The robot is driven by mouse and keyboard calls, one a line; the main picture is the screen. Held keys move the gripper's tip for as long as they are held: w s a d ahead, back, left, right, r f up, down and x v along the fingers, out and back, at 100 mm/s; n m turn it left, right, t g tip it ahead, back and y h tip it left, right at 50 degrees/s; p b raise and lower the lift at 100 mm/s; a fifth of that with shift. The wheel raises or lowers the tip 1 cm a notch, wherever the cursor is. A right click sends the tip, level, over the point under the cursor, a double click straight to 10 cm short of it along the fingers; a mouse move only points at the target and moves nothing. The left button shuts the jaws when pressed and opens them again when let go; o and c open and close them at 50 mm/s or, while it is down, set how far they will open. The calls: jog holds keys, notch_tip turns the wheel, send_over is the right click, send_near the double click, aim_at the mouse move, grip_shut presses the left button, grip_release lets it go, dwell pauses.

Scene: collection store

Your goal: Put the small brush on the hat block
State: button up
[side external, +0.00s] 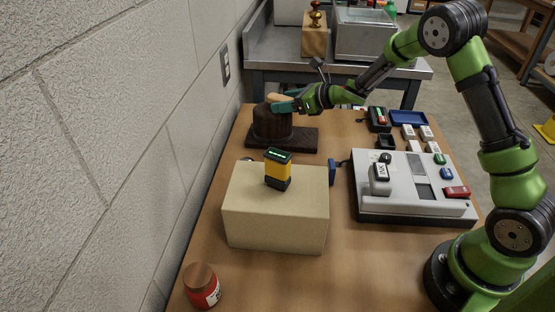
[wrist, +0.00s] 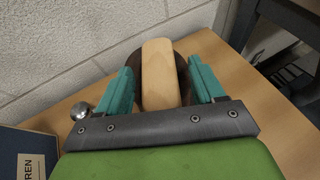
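The small brush (side external: 275,98), with a pale wooden back, lies level at the top of the dark brown round hat block (side external: 271,124). In the wrist view the brush (wrist: 160,78) is over the block (wrist: 186,52), which shows on both sides of it. My gripper (side external: 284,105) is at the top of the block. Its teal fingers (wrist: 162,80) stand on either side of the brush with a narrow gap at each side. The gripper is open. The underside of the brush is hidden.
The block's dark base (side external: 300,138) stands on the wooden table near the wall. A cream box (side external: 275,215) with a yellow-black device (side external: 278,170) is in front. A grey console (side external: 410,190) and several small items are right. A red jar (side external: 202,286) stands at the near left.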

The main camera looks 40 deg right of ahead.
jog(key=shift+r, duration=0.15)
jog(key=shift+s+d+r, duration=0.1)
jog(key=shift+s+r, duration=0.05)
jog(key=shift+s, duration=0.1)
jog(key=s+d+r+m+h, duration=0.35)
jog(key=s+r+m, duration=0.45)
jog(key=m, duration=0.5)
jog(key=s+d+r+m+h, duration=0.2)
jog(key=s+r+m+h, duration=0.2)
jog(key=s+r+m, duration=0.55)
jog(key=s+a+f+m+g+y, duration=0.2)
jog(key=s+a+m, duration=0.3)
jog(key=s+m, duration=0.3)
jog(key=s+a+f+m+g+y, duration=0.2)
jog(key=s+a+m, duration=0.4)
jog(key=m, duration=0.8)
jog(key=s+g, duration=0.1)
jog(key=s, duration=0.2)
jog(key=shift+s+a+f, duration=0.25)
jog(key=shift+a+f, duration=0.05)
jog(key=shift+f, duration=0.05)
